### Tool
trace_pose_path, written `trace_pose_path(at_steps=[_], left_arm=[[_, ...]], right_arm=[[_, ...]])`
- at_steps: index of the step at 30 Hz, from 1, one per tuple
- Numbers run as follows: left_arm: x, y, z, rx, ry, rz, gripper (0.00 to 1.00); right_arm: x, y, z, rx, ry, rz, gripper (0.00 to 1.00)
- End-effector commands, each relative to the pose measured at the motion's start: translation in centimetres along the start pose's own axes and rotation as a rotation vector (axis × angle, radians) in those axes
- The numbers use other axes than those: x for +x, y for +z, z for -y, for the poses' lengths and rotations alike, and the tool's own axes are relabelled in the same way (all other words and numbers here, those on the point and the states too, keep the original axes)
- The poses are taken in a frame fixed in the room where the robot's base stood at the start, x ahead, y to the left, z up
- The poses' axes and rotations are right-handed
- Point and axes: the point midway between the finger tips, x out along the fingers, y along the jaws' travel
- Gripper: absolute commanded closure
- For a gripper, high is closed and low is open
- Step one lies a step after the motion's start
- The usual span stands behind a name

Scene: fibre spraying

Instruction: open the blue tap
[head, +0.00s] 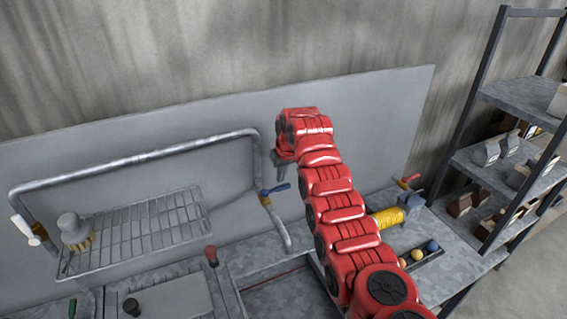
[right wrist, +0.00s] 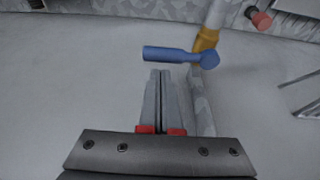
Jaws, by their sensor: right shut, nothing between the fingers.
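The blue tap handle (head: 276,189) sits on a yellow valve body (head: 265,201) on the grey pipe, near the middle of the head view. In the right wrist view the blue handle (right wrist: 175,54) lies roughly crosswise just beyond my fingertips, with the yellow valve body (right wrist: 206,39) behind its right end. My right gripper (right wrist: 161,72) is shut and empty, its fingers side by side. In the head view my right gripper (head: 279,160) is above the tap, partly hidden by my red arm. Whether the fingertips touch the handle I cannot tell. My left gripper is out of view.
A wire rack (head: 140,232) with a brush (head: 75,232) hangs left of the tap, inside the bent pipe (head: 140,158). A white-handled tap (head: 24,228) is at far left. A red-knobbed lever (head: 211,254) stands below the rack. Shelves (head: 510,165) stand at right.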

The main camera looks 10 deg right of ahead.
Motion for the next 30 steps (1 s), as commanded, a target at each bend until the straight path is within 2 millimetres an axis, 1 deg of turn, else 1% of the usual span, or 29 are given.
trace_pose_path(at_steps=[6,9,20,27,30], left_arm=[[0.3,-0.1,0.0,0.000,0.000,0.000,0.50],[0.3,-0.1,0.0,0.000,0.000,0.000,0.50],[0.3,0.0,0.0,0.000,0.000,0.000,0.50],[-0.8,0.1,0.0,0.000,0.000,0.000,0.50],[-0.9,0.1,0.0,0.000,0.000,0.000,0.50]], right_arm=[[1.6,0.0,0.0,0.000,0.000,0.001,1.00],[1.9,0.0,0.0,0.000,0.000,-0.001,1.00],[2.0,-0.1,0.0,0.001,0.001,-0.003,1.00],[2.2,0.0,0.1,0.038,0.014,-0.002,1.00],[2.1,0.0,0.0,0.054,0.019,-0.002,1.00]])
